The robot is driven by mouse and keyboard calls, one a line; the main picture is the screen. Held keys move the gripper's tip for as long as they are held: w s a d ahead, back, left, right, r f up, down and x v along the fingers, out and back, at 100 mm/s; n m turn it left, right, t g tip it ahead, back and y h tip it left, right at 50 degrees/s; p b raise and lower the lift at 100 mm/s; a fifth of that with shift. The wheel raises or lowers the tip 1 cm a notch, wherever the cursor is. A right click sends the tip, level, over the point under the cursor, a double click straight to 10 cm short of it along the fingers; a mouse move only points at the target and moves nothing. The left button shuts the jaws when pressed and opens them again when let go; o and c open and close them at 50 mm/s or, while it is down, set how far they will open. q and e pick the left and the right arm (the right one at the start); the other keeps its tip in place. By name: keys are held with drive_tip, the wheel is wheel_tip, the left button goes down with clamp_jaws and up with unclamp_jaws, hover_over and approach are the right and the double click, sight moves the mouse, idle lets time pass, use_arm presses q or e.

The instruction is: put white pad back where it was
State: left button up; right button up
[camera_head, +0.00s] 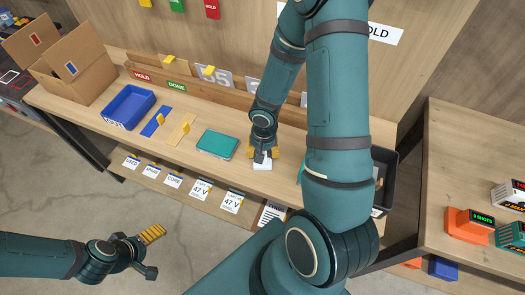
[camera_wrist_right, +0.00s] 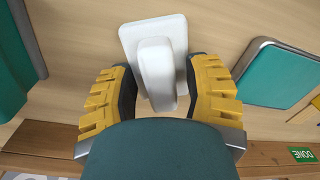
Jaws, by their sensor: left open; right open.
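The white pad (camera_head: 262,164) lies on the wooden bench under my right gripper (camera_head: 262,153). In the right wrist view the white pad (camera_wrist_right: 157,60) is a flat plate with a raised block on it. My right gripper (camera_wrist_right: 163,85) is open, its yellow-backed fingers on either side of the raised block. A small gap seems to show by the fingers; contact is hard to tell. My left gripper (camera_head: 146,253) is open and empty, low at the left in front of the bench.
A teal-topped tray (camera_head: 217,144) lies left of the pad. Further left are a blue bin (camera_head: 128,106) and cardboard boxes (camera_head: 78,73). A dark bin (camera_head: 382,178) stands right, partly behind my right arm. A low ledge with signs runs along the bench's back.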

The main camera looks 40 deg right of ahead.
wheel_tip(320, 180, up, 12)
drive_tip(key=p, duration=0.4)
drive_tip(key=a+f+n+y, duration=0.1)
drive_tip(key=a+f+n, duration=0.1)
drive_tip(key=a, duration=0.5)
drive_tip(key=a+f+n+t+y, duration=0.1)
drive_tip(key=a+f+n, duration=0.1)
drive_tip(key=a+f, duration=0.3)
drive_tip(key=s+a+f+n+t+y, duration=0.1)
drive_tip(key=a+f, duration=0.3)
drive_tip(key=a, duration=0.5)
drive_tip(key=shift+f+n, duration=0.25)
drive_tip(key=shift+n, duration=0.25)
wheel_tip(320, 180, down, 9)
drive_tip(key=b, duration=0.8)
drive_tip(key=shift+s+a+y+b, duration=0.15)
drive_tip(key=shift+s+y+b, duration=0.1)
drive_tip(key=shift+y+b, duration=0.05)
